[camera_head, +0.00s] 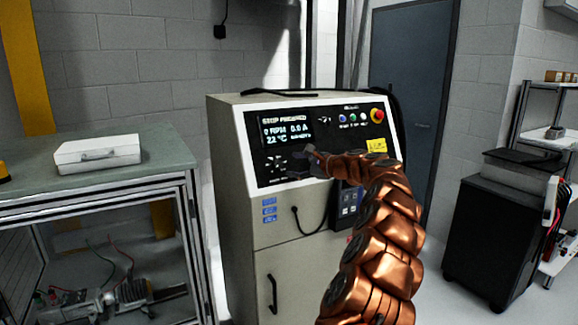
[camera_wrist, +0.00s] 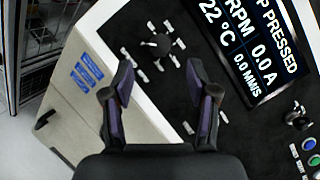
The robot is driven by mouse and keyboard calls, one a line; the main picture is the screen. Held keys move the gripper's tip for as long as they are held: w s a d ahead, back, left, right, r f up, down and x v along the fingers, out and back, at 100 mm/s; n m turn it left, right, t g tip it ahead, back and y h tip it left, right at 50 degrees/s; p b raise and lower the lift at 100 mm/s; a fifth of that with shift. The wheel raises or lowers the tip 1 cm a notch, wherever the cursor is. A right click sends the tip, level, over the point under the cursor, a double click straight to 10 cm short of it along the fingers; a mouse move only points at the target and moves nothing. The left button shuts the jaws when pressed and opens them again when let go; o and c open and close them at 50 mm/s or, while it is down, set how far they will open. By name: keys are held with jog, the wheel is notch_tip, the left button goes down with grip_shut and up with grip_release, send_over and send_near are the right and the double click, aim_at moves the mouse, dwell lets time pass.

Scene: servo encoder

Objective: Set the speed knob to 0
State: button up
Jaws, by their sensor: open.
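The control panel (camera_head: 262,185) is the black front of a light cabinet. A black round knob (camera_wrist: 160,45) with white marks around it shows ahead of my fingers in the wrist view, apart from them. In the head view, a marked dial (camera_head: 276,163) sits below the display. I cannot read which knob is for speed. My gripper (camera_wrist: 168,85) is open and empty, in front of the panel; it also shows in the head view (camera_head: 311,160).
The display (camera_head: 285,130) reads stop pressed, 0 RPM, 0.0 A, 22 °C. A red stop button (camera_head: 377,115) and small coloured buttons (camera_head: 353,118) are at the panel's upper right. A bench (camera_head: 150,170) with a white case (camera_head: 97,155) stands left, a black cabinet (camera_head: 500,220) right.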

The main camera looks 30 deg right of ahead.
jog(key=shift+v, duration=2.7)
jog(key=shift+d, duration=0.1)
